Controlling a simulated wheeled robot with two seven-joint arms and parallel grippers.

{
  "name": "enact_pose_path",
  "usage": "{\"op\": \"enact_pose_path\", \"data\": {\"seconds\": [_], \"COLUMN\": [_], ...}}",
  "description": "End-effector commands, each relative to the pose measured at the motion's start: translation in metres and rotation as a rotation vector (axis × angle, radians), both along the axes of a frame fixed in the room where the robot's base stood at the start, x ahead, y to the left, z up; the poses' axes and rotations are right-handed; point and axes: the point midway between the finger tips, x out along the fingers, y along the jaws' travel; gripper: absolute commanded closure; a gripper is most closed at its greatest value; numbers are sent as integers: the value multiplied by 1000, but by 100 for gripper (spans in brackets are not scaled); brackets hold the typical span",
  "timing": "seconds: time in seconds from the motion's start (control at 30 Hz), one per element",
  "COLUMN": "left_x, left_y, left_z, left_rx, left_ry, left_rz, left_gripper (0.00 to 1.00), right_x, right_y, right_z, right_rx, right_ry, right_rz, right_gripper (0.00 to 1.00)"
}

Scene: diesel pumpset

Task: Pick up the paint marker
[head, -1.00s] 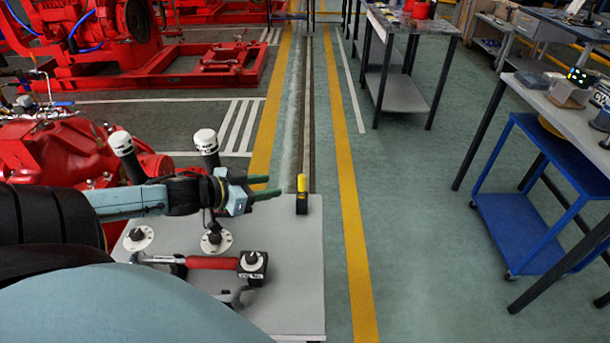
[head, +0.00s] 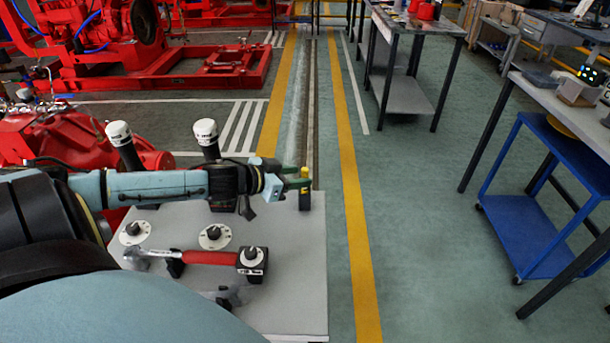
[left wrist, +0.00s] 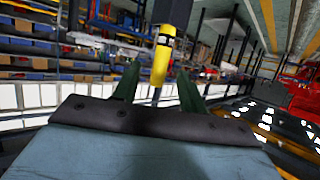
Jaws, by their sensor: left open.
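The paint marker (head: 304,172) is at the far right corner of the grey table; its yellow part shows on top of a black block-like piece (head: 305,201). In the left wrist view the yellow part of the marker (left wrist: 160,64) appears between two green fingers, with a dark part beyond it. My left gripper (head: 297,178) is open, with its fingertips at the marker; I cannot tell whether they touch it. My right gripper is not in view.
The grey table (head: 296,270) also holds a red-handled hammer (head: 208,257), white-topped black cylinders (head: 206,134), round white discs (head: 215,236) and a black block (head: 252,262). Clear floor lies to the right, before a blue cart (head: 520,235).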

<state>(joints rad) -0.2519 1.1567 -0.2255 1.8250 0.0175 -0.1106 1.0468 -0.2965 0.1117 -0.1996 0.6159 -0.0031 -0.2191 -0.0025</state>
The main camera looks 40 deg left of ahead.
Motion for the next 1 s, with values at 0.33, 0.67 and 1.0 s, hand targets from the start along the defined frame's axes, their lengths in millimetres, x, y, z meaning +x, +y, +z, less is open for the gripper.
{"op": "enact_pose_path", "data": {"seconds": [0.33,0.67,1.0], "left_x": [21,43,45], "left_y": [-6,-11,-12], "left_z": [-12,-22,-23], "left_rx": [1,1,1], "left_ry": [-3,-1,0], "left_rz": [1,1,0], "left_gripper": [58,58,58], "right_x": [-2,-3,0], "right_y": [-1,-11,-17], "right_z": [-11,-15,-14], "right_rx": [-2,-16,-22], "right_ry": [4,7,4], "right_rz": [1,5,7], "right_gripper": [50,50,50]}}
